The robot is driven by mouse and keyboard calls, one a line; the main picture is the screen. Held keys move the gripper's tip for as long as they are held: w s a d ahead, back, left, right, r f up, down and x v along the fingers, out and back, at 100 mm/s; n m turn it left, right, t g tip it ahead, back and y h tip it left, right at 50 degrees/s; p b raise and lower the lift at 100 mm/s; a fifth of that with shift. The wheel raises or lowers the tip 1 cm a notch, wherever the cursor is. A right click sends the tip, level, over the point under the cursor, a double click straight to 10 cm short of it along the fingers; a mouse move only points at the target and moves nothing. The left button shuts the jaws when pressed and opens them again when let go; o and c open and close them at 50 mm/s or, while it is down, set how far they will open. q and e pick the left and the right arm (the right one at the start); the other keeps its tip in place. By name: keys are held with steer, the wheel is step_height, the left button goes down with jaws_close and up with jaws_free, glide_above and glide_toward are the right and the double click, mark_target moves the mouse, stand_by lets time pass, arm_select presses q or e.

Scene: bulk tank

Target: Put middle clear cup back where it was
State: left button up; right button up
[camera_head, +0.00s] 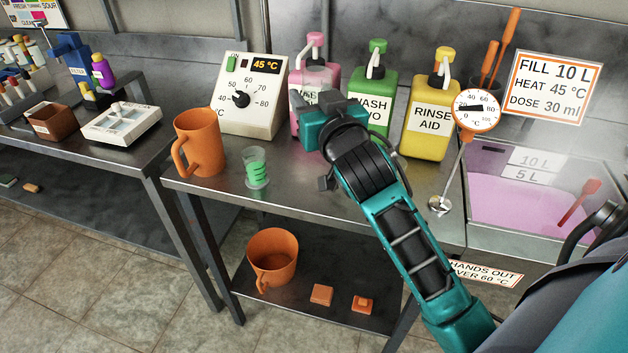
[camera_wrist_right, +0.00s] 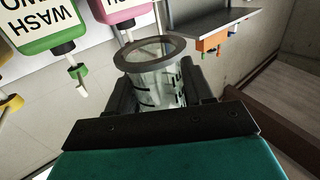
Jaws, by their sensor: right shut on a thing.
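My right gripper (camera_head: 324,112) is over the back of the steel counter, in front of the pink bottle. In the right wrist view it is shut on a clear cup (camera_wrist_right: 158,80) with dark measuring marks and a greyish rim. The cup sits between the two dark fingers. In the head view the cup is hard to make out against the pink bottle, and the gripper hides part of it. Another clear cup with green marks or contents (camera_head: 256,168) stands upright on the counter, left of my right arm. My left gripper is not in view.
Pink (camera_head: 301,108), green (camera_head: 371,104) and yellow (camera_head: 428,118) pump bottles line the back. A temperature box (camera_head: 251,105) and orange jug (camera_head: 199,142) stand left; a dial thermometer (camera_head: 476,110) and pink-filled tank (camera_head: 528,208) are right. Some front counter is bare.

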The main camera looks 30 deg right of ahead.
step_height(320, 180, down, 12)
steer(key=b, duration=0.3)
steer(key=shift+a+r, duration=0.1)
step_height(320, 180, down, 4)
steer(key=shift+b, duration=0.75)
steer(key=shift+f, duration=0.25)
steer(key=shift+f, duration=0.1)
steer(key=o, duration=1)
steer(key=shift+o, duration=0.2)
